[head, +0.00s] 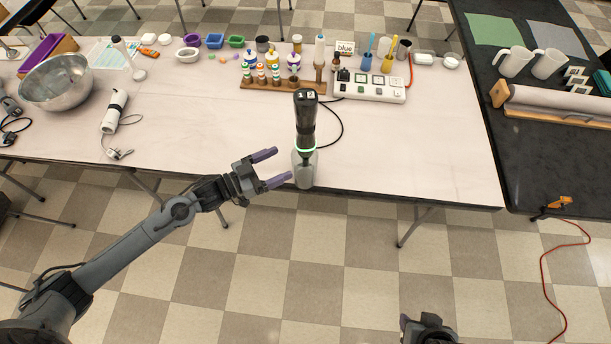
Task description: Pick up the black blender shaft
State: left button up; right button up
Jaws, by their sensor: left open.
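A black hand blender (306,122) stands upright near the front edge of the white table, with a glowing green ring low on its body. Its lower end goes down into a grey translucent container (305,172). No separate black shaft can be made out; the blender's lower part is hard to see inside the container. My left gripper (280,165) is open, with its two purple fingers just left of the container and pointing at it. Nothing is between the fingers. My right gripper (430,328) shows only in part at the bottom edge, away from the table.
A power strip (370,88) stands behind the blender, with a black cord running near it. A wooden rack (283,84) with small bottles is at the back. A metal bowl (60,82) and a white device (114,110) lie left. The table right of the blender is clear.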

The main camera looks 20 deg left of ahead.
aim_at(306, 163)
pick_arm(q)
jog(key=shift+b+x, duration=1.15)
jog(key=shift+x, duration=4.6)
jog(key=shift+w+a, duration=0.1)
jog(key=shift+a, duration=0.1)
pick_arm(e)
notch_tip(306, 163, down, 3)
jog(key=shift+f, duration=0.1)
pick_arm(q)
jog(key=shift+f, duration=0.1)
jog(key=shift+c, duration=0.3)
jog(key=c, duration=1.2)
jog(key=shift+c, duration=0.6)
pick_arm(e)
jog(key=shift+d, duration=0.1)
pick_arm(q)
jog(key=shift+r, duration=0.25)
jog(key=shift+r, duration=0.15)
